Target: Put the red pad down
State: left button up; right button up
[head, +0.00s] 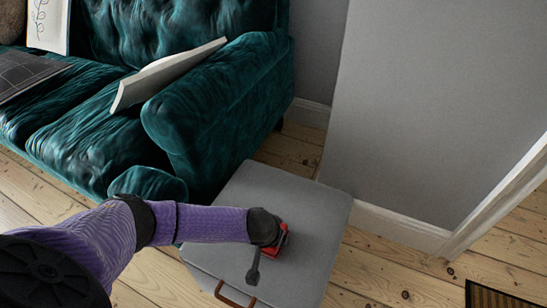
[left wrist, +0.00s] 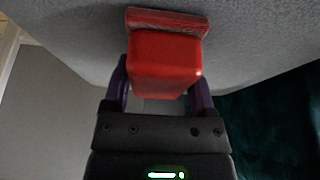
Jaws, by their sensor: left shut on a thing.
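The red pad (left wrist: 166,62) is a red block with a wider red end, seen in the left wrist view. My left gripper (left wrist: 160,84) is shut on it, with a purple finger on each side. The wide end is at, or very close to, the grey surface; I cannot tell if it touches. In the head view a small part of the red pad (head: 283,236) shows beside my left gripper (head: 268,245), over the top of a grey box-like stool (head: 315,205). Most of the pad is hidden there by the gripper. My right gripper is not in view.
A teal tufted sofa (head: 215,110) stands behind and left of the stool. A pale flat panel (head: 165,73) leans on its arm. A brown handle (head: 228,296) is on the stool's front. A grey wall (head: 430,100) and dark mat (head: 495,298) are at right. The stool top is otherwise clear.

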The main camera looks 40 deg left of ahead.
pick_arm(q)
jog(key=shift+f, duration=0.1)
jog(key=o, duration=1.2)
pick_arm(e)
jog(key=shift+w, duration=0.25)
pick_arm(q)
jog(key=shift+o, duration=0.2)
